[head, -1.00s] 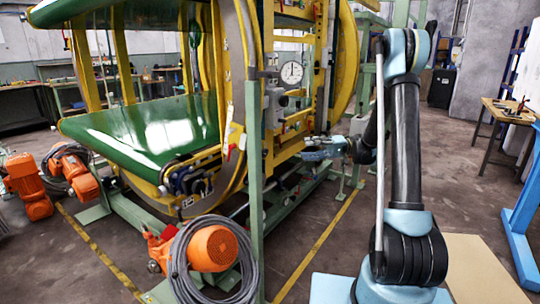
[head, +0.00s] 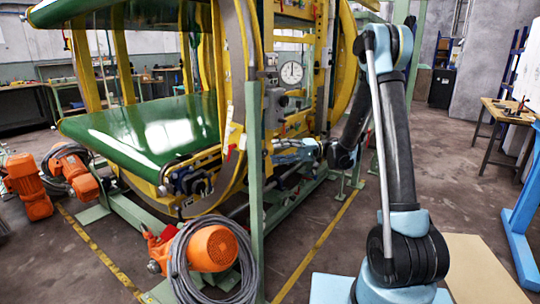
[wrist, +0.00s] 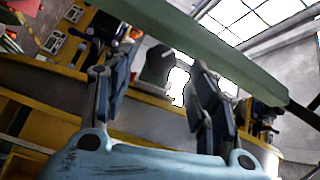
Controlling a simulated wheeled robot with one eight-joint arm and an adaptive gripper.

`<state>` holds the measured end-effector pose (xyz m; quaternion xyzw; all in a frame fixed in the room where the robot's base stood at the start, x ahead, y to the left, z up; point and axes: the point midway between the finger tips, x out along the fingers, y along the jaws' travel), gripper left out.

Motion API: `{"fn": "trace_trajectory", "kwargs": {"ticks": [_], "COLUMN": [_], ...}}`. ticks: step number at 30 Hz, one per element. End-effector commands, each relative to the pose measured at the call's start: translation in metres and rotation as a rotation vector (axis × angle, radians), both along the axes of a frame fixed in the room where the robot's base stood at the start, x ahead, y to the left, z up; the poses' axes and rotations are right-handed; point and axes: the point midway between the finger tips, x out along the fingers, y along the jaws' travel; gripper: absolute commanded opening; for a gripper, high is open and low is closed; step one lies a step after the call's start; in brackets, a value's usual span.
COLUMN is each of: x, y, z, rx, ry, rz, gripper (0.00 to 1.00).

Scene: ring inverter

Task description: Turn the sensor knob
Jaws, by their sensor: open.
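A dark grey knob-like part with a pale mark (wrist: 157,65), which looks like the sensor knob, shows in the wrist view on the yellow frame. I cannot clearly make it out in the head view. My gripper (wrist: 152,80) is open, its two fingers apart on either side of this part in the picture. I cannot tell how far beyond the fingertips it lies, and no contact shows. In the head view my gripper (head: 283,152) is at the right side of the yellow machine, below the round white gauge (head: 291,72).
A green beam (wrist: 215,50) crosses the upper wrist view close to the fingers. In the head view a green post (head: 253,190) stands left of my gripper. Orange motors (head: 212,248) and coiled cable lie in front.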

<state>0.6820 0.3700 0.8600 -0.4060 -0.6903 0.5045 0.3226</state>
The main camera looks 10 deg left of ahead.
Motion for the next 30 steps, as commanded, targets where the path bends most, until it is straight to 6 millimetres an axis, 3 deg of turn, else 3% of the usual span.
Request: {"fn": "trace_trajectory", "kwargs": {"ticks": [9, 20, 21, 27, 30], "x": [-0.018, -0.020, -0.020, -0.019, -0.019], "y": [0.033, 0.037, 0.037, 0.037, 0.032], "z": [0.001, 0.001, 0.001, 0.001, 0.001], "rx": [0.000, 0.000, 0.000, 0.000, -0.001], "ry": [0.000, 0.000, 0.000, 0.000, 0.000], "rz": [0.001, 0.000, 0.000, 0.000, -0.001], "gripper": [0.53, 0.53, 0.50, 0.08, 0.08]}}
